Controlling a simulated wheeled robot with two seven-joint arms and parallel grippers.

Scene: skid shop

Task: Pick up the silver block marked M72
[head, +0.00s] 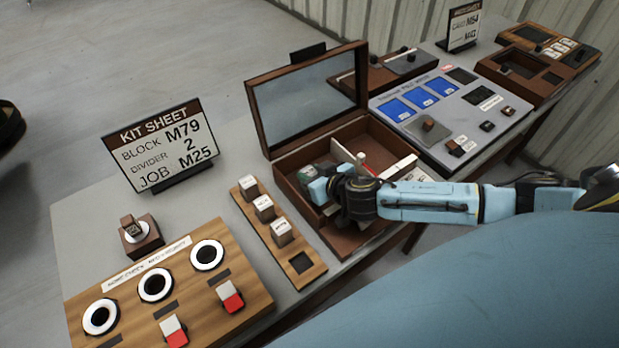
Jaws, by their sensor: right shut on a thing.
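Three silver-topped blocks stand in a wooden rack (311,273): a far one (249,186), a middle one (263,206) and a near one (281,232). Their markings are too small to read, so I cannot tell which, if any, is M72. The rack's nearest slot (300,262) is empty. My right gripper (322,190) is over the open wooden box (352,243), beside the rack. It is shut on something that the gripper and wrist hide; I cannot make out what. My left gripper is not in view.
The box's raised lid (305,100) stands behind the gripper. A kit sheet sign (160,155) reads block M79, divider 2, job M25. A wooden panel (190,265) with round rings lies at front left. A grey panel (450,115) with blue screens lies right.

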